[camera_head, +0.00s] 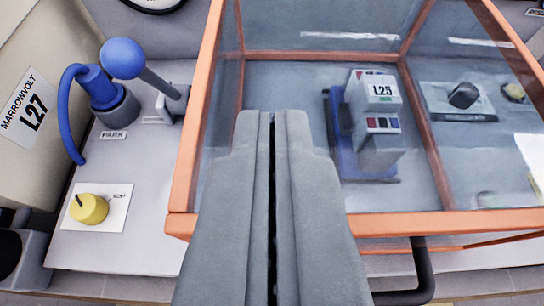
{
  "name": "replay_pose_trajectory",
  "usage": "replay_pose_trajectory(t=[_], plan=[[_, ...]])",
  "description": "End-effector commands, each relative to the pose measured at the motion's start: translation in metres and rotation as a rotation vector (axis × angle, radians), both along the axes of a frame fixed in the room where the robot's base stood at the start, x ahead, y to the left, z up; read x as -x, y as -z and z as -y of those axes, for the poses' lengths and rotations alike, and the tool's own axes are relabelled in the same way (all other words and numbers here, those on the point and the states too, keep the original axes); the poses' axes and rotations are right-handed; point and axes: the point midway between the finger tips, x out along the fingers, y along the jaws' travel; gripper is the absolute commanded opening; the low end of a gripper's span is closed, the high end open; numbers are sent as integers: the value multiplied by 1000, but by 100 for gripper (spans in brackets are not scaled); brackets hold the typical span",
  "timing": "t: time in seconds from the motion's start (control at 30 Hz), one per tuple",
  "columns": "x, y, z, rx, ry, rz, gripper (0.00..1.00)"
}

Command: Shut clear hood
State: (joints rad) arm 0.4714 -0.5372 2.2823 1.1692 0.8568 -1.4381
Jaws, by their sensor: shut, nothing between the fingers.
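The clear hood (190,150) is a see-through box with an orange frame, filling the middle and right of the view. Its front bar (450,222) runs across the lower right, and a dark curved handle (420,275) hangs below it. A thin second orange edge shows under the front bar at right; I cannot tell whether the hood is fully down. My gripper (273,116) is shut and empty, reaching in from the bottom centre. It covers part of the front bar, left of the handle. Contact cannot be judged.
Behind the clear panels stands a grey and blue device (372,125) labelled L25, with a dark knob (463,95) to its right. Left of the hood are a blue-balled lever (123,58) marked PARK, a yellow knob (88,208) and a beige housing (45,75) labelled L27.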

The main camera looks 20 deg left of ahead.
Motion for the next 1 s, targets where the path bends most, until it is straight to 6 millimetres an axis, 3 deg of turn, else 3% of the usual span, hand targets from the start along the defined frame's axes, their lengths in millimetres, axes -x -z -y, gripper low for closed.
replay_pose_trajectory(t=[0.1,0.4,1.0], plan=[[11,20,5,-1,4,-2,0],[26,52,11,-1,0,-7,0],[26,59,13,0,1,-13,0]])
